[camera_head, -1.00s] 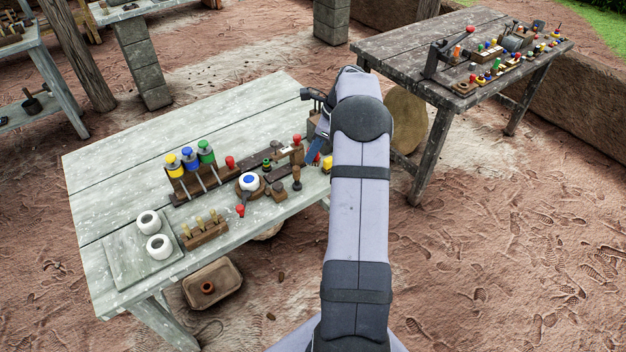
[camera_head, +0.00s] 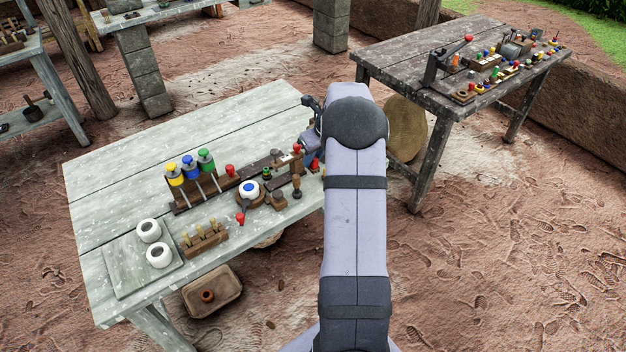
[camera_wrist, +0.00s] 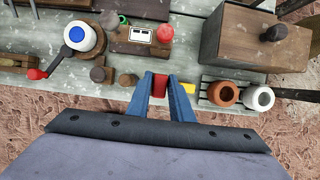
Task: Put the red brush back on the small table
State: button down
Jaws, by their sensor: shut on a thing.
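In the wrist view my gripper (camera_wrist: 160,78) has two blue fingers closed on a red piece, which I take for the red brush (camera_wrist: 159,87). Only its short red part shows between the fingers; the rest is hidden. The gripper is at the front edge of a weathered grey table (camera_wrist: 205,78). In the head view this table (camera_head: 150,140) stands at left centre, and my arm hides most of the gripper. A red spot shows beside the gripper there. A darker wooden table (camera_head: 400,55) stands at the right back. I cannot tell which is the small table.
A crank wheel with a blue centre (camera_wrist: 82,38), a red knob (camera_wrist: 165,33) and wooden pegs stand close left of the gripper. A yellow piece (camera_wrist: 188,87), brown pot (camera_wrist: 223,94), white pot (camera_wrist: 259,98) and wooden box (camera_wrist: 250,45) are at right. The grey table's back is clear.

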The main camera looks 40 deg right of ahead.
jog(key=shift+f+p, duration=0.35)
jog(key=shift+f, duration=3.55)
jog(key=shift+f, duration=0.15)
jog(key=c, duration=1.6)
grip_release()
jog(key=b+v, duration=0.1)
jog(key=v, duration=1.1)
jog(key=shift+s, duration=0.1)
